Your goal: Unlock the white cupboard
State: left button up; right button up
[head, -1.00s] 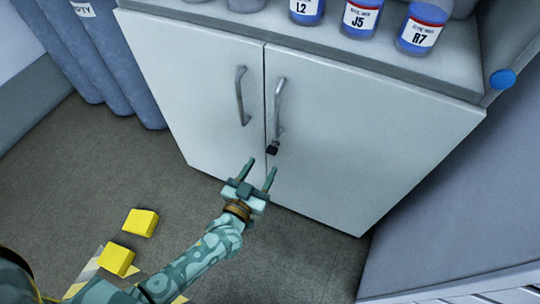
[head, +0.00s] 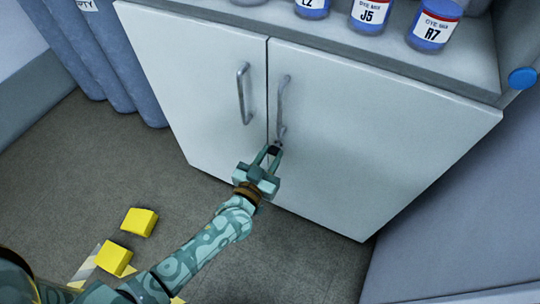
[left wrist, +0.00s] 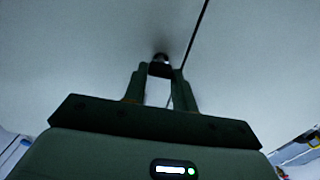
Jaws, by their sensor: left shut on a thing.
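The white cupboard (head: 370,130) has two shut doors, each with a grey bar handle beside the middle seam. The left handle (head: 243,93) and the right handle (head: 282,107) are untouched. A small black key (head: 273,150) sits in the lock on the right door, just below the right handle. My left gripper (head: 271,153) is shut on the key, its fingers on either side of it. The left wrist view also shows the key (left wrist: 160,69) between the fingertips, against the door right of which the seam runs. My right gripper is not in view.
Labelled bottles with blue contents, such as J5 (head: 370,14) and R7 (head: 434,27), stand on the cupboard top. Two yellow blocks (head: 139,222) (head: 115,259) are on the floor at the lower left. Blue-grey cylinders (head: 105,65) stand left of the cupboard.

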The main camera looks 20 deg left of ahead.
pick_arm(q)
jog(key=shift+n, duration=0.3)
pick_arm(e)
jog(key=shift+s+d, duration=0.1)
pick_arm(q)
jog(key=n+p, duration=0.1)
jog(key=n, duration=0.1)
jog(key=shift+n, duration=0.3)
jog(key=n+p, duration=0.1)
jog(key=n, duration=0.2)
jog(key=shift+a+n, duration=0.1)
jog(key=shift+n, duration=0.2)
jog(key=n, duration=0.3)
jog(key=shift+f+n+p, duration=0.1)
jog(key=shift+n+p, duration=0.2)
jog(key=n, duration=0.7)
jog(key=shift+a+f, duration=0.1)
jog(key=shift+f, duration=0.1)
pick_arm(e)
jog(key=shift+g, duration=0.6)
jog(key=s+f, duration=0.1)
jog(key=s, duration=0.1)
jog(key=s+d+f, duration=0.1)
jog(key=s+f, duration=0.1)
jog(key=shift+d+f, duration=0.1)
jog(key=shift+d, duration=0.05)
pick_arm(q)
jog(key=shift+n, duration=0.4)
